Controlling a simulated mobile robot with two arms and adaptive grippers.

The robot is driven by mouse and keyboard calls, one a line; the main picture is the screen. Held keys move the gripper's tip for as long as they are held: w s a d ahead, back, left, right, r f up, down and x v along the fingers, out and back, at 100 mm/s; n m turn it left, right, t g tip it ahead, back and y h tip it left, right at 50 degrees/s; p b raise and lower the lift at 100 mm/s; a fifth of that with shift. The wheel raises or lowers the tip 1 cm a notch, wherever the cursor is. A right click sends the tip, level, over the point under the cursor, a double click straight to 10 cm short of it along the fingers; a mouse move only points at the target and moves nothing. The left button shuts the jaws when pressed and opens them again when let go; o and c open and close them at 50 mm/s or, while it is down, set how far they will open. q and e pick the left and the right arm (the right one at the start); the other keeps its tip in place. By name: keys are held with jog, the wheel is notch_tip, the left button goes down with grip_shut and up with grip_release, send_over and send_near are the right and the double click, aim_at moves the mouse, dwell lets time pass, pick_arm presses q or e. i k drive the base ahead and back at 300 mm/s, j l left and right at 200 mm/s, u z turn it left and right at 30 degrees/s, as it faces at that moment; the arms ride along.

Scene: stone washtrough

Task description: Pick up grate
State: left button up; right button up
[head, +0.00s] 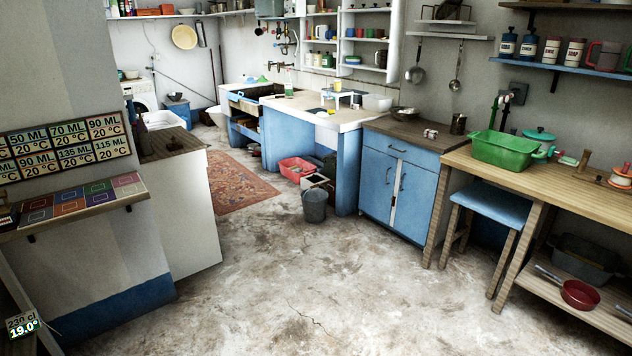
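I cannot make out a grate with certainty in the head view. The washtrough (247,103) stands by the back wall. It has a dark basin set in a pale counter (310,112) on a blue base. Its inside is too small and dark to tell what lies in it. Neither of my grippers is in view.
A blue cabinet (376,180), a wooden table (540,180) with a green tub (500,150), and a blue stool (493,204) line the right. A grey bucket (315,206) and red basin (296,170) stand on the floor. The concrete floor (300,285) ahead is clear.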

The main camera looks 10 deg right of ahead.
aim_at(315, 179)
jog(key=i+u, duration=0.1)
jog(key=i, duration=1.45)
jog(key=i+z, duration=0.15)
jog(key=i, duration=0.55)
jog(key=i+j, duration=0.15)
jog(key=i, duration=0.6)
jog(key=i+l, duration=0.1)
jog(key=i, duration=0.5)
jog(key=i+u, duration=0.1)
jog(key=i, duration=0.5)
jog(key=i+l, duration=0.2)
jog(key=i, duration=0.35)
jog(key=i+l, duration=0.1)
jog(key=i, duration=0.5)
jog(key=i+j, duration=0.2)
jog(key=i, duration=0.25)
jog(key=i+j, duration=0.2)
jog(key=i, duration=0.25)
jog(key=i+j, duration=0.2)
jog(key=i, duration=0.25)
